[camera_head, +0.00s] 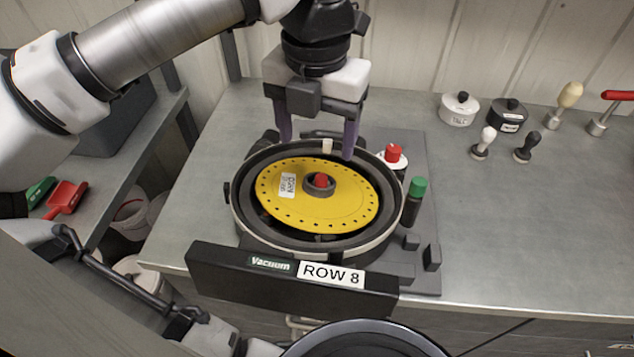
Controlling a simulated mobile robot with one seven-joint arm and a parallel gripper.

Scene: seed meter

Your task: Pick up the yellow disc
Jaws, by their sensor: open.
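The yellow disc (337,204) lies flat inside the round seed meter housing (237,213). It has a ring of small holes near its edge and a white label (287,186) on its left part. A dark hub with a red centre (320,180) stands at the disc's middle. My gripper (318,145) is open and empty, pointing down over the back rim of the housing. Its purple fingers are spread apart, with a pale tab (327,146) on the rim showing between them. I cannot tell how high the fingertips are above the rim.
A black bar marked ROW 8 (220,278) stands in front of the housing. A red-topped white part (393,156) and a green-capped bottle (414,200) stand at its right. Pots (459,110) and several handled tools (484,143) stand at the back right. The bench's right side is clear.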

